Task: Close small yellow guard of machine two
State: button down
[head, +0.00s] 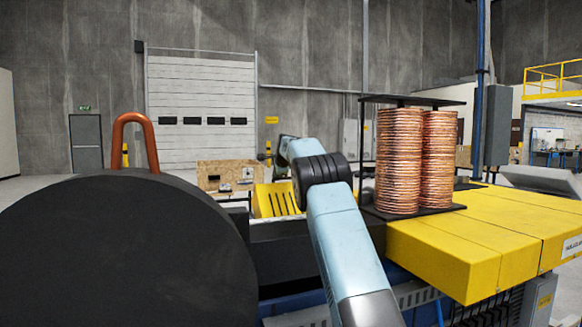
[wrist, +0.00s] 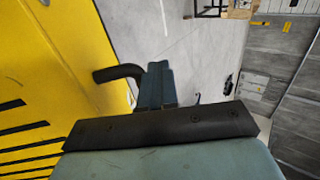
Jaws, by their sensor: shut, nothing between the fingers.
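The small yellow guard (head: 277,200) shows in the head view as a yellow panel with dark slots, left of my arm and seemingly tilted. I cannot tell for certain how far open it stands. In the wrist view, a large yellow panel (wrist: 60,70) with black slots fills the left side. A black bent handle (wrist: 118,73) sticks out from its right edge. My gripper (wrist: 156,72) is shut and empty, just right of the handle's end. I cannot tell whether they touch.
A flat yellow machine cover (head: 470,235) lies to the right, with copper coil stacks (head: 398,160) on a black rack. A large black disc (head: 120,250) and a copper tube bend (head: 135,125) stand at left. A wooden crate (head: 228,170) is behind.

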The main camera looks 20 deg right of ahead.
jog(key=f, duration=0.1)
jog(key=w+f, duration=0.2)
jog(key=shift+w+a+f, duration=0.15)
jog(key=shift+w+a, duration=0.1)
jog(key=shift+a, duration=0.05)
jog(key=shift+w+d+f, duration=0.1)
jog(key=shift+w+f, duration=0.35)
jog(key=shift+f, duration=0.25)
